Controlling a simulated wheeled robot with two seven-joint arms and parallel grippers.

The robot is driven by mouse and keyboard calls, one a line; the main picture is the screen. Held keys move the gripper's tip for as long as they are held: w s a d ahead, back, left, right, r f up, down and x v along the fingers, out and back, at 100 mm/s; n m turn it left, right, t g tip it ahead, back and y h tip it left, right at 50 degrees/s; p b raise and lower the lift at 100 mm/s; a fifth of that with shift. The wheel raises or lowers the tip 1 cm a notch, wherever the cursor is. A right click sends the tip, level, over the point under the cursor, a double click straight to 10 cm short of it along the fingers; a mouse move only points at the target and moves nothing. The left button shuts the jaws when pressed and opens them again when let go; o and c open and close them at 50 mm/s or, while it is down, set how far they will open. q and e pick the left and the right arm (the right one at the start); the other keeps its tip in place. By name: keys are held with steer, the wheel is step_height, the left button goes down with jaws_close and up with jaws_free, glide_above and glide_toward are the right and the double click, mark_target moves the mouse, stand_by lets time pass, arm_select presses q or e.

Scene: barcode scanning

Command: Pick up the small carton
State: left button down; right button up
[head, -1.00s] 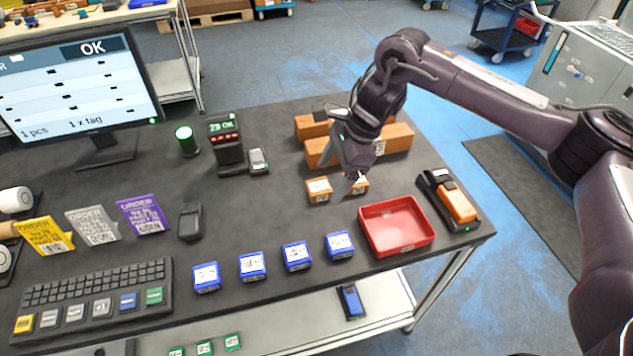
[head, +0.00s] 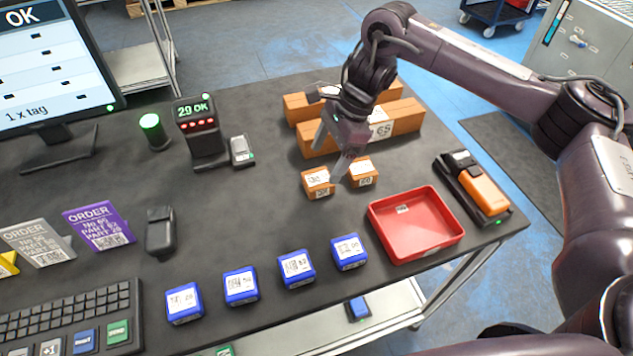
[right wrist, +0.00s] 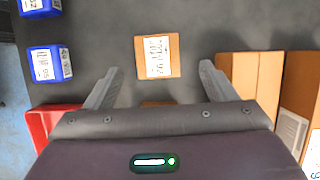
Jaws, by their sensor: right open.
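Two small orange-brown cartons with white labels stand side by side on the dark table: a left one (head: 318,184) and a right one (head: 363,174). My right gripper (head: 327,160) is open and empty above them, and one finger shows in front of the gap between them. In the right wrist view, the left small carton (right wrist: 158,57) lies centred between and slightly beyond the open fingertips (right wrist: 160,70). The edge of the right small carton (right wrist: 160,104) shows near the gripper body, which hides most of it. My left gripper is not in view.
Long cartons (head: 402,120) lie behind the gripper. A red tray (head: 418,247) is at right, beside a handheld device in a cradle (head: 480,190). Several blue boxes (head: 296,268) line the front. A display stand (head: 203,140) is at left. Dark table between is clear.

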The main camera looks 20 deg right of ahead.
mark_target(319, 178)
steer(key=shift+s+a+f, duration=0.2)
steer(key=shift+f, duration=0.15)
steer(key=p+x, duration=0.1)
steer(key=x, duration=0.1)
steer(key=p+x, duration=0.1)
steer(key=x, duration=0.1)
steer(key=shift+d+f, duration=0.1)
steer(key=shift+f, duration=0.3)
steer(key=c, duration=1.1)
